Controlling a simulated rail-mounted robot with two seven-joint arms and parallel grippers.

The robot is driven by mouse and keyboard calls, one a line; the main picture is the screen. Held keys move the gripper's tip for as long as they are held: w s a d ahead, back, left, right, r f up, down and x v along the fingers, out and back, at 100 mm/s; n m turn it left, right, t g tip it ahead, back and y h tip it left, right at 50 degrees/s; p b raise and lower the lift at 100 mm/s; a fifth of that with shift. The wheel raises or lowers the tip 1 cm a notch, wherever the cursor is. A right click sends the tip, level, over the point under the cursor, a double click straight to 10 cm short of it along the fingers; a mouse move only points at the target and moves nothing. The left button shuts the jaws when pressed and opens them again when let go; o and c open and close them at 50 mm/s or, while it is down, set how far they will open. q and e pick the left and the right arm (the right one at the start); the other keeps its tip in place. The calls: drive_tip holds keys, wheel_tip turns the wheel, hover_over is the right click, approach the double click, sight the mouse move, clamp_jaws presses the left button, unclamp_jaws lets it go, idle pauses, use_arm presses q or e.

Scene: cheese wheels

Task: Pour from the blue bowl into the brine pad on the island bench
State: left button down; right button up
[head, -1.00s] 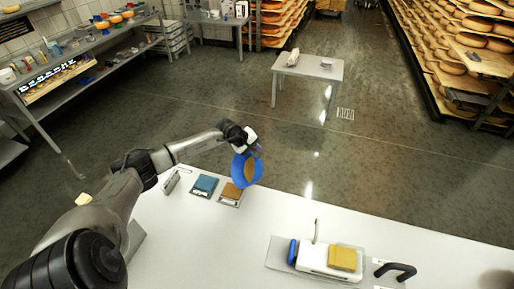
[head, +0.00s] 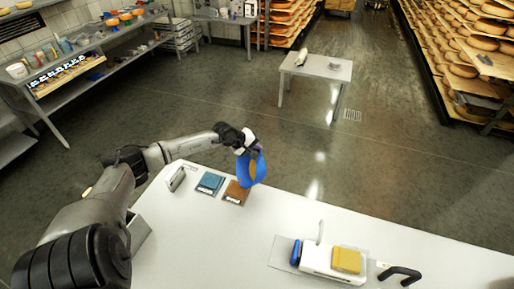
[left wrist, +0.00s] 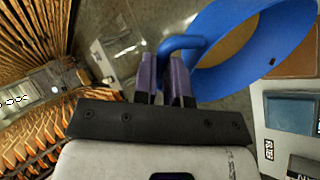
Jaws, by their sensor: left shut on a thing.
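The blue bowl (head: 261,168) is held by its handle in my left gripper (head: 246,149), above the far edge of the bench. The bowl is tipped steeply on its side. In the left wrist view the purple fingers (left wrist: 175,75) are shut on the blue handle, and the bowl (left wrist: 268,72) shows an orange-brown inside. No falling stream shows. On the white island bench (head: 200,245) lie a blue pad (head: 210,182) and a brown pad (head: 234,194). The bowl is beside and partly over the brown pad. My right gripper is out of view.
A white machine with a yellow block (head: 346,260) stands at the bench's right, beside a black handle (head: 399,274). A small grey object (head: 176,179) lies at the far left corner. A small table (head: 316,68) stands beyond. The bench's middle is clear.

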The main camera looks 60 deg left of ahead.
use_arm(q)
drive_tip(key=shift+s+a+r+t, duration=0.1)
drive_tip(key=shift+s+r+t, duration=0.15)
drive_tip(key=shift+s, duration=0.55)
idle(0.4)
drive_tip(key=shift+s+f, duration=0.1)
drive_tip(key=shift+s, duration=0.05)
idle(0.3)
drive_tip(key=shift+s+a+t, duration=0.1)
drive_tip(key=shift+s+t, duration=0.3)
drive_tip(key=shift+t, duration=0.05)
idle(0.6)
drive_tip(key=shift+s, duration=0.1)
